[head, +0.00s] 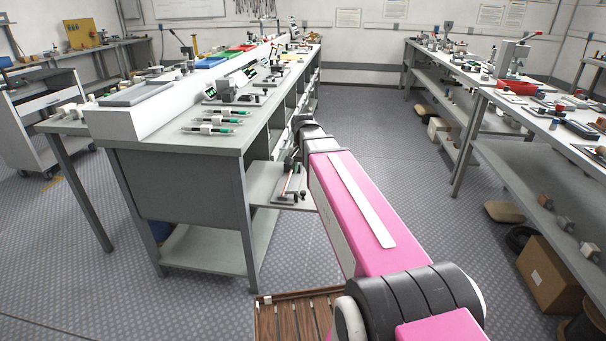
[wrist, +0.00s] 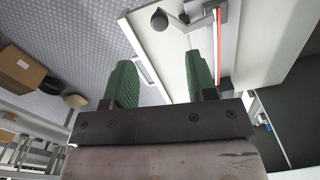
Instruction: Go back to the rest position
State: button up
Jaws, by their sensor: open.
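My gripper (wrist: 160,72) shows in the wrist view with two green fingers spread apart and nothing between them. In the head view my pink arm reaches forward beside the long grey workbench (head: 190,135), and the gripper at its far end is mostly hidden. A low shelf (head: 262,190) juts from the bench's right side near the arm's end. It carries a dark lever fixture (head: 290,190) with a red rod. In the wrist view a red rod (wrist: 218,45) and a black round knob (wrist: 159,20) lie beyond the fingertips, apart from them.
A second bench with instruments and a red tray (head: 514,88) stands at right. A cardboard box (head: 548,275) is on the floor there. A white cart (head: 45,125) stands at left. A slatted wooden surface (head: 295,318) is at front. The aisle floor (head: 370,120) is clear.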

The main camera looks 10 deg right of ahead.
jog(key=s+d+f+n, duration=0.3)
jog(key=s+f+n, duration=0.2)
jog(key=s+f, duration=1)
notch_tip(320, 180, down, 3)
jog(key=shift+r, duration=0.2)
